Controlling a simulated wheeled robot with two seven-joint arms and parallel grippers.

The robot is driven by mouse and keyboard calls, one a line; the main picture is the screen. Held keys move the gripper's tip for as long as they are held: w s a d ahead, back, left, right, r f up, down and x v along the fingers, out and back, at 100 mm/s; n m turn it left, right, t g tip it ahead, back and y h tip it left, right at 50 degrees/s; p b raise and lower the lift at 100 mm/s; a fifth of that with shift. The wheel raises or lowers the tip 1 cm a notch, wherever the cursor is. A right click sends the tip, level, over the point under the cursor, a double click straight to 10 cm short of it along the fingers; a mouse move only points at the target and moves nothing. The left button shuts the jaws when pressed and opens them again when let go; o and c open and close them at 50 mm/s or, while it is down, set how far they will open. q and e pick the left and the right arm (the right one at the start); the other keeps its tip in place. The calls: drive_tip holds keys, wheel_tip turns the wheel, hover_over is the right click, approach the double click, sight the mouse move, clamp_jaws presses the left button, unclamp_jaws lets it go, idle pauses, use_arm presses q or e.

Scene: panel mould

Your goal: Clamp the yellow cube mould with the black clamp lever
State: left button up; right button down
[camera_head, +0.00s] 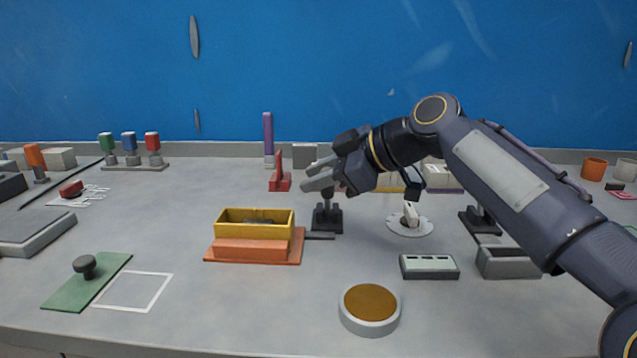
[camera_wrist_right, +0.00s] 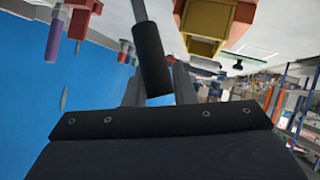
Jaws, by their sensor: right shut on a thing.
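The yellow cube mould (camera_head: 254,226), an open box, sits on an orange base (camera_head: 253,249) left of centre in the head view. It also shows at the top of the wrist view (camera_wrist_right: 205,22). The black clamp (camera_head: 327,218) stands just right of the mould, with a dark bar low toward it. My right gripper (camera_head: 318,180) is above the clamp, shut on the black clamp lever (camera_wrist_right: 151,58), whose grey rod runs up in the wrist view. In the head view the gripper hides most of the lever. My left gripper is not in view.
A red clamp-like piece (camera_head: 280,181) and a purple post (camera_head: 268,140) stand behind the mould. A white dial (camera_head: 410,223), a green-grey block (camera_head: 429,266) and a grey tray (camera_head: 508,262) lie to the right. A round brown-topped disc (camera_head: 370,305) is in front. A green plate (camera_head: 88,280) lies front left.

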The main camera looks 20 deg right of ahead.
drive_tip(key=shift+s+a+f, duration=0.1)
drive_tip(key=shift+f, duration=0.15)
drive_tip(key=c, duration=1.2)
unclamp_jaws()
drive_tip(key=shift+r, duration=0.1)
drive_tip(key=shift+s+d+r, duration=0.2)
drive_tip(key=shift+d+r, duration=0.05)
drive_tip(key=shift+d, duration=0.05)
drive_tip(key=p+v, duration=0.1)
drive_tip(key=v, duration=0.6)
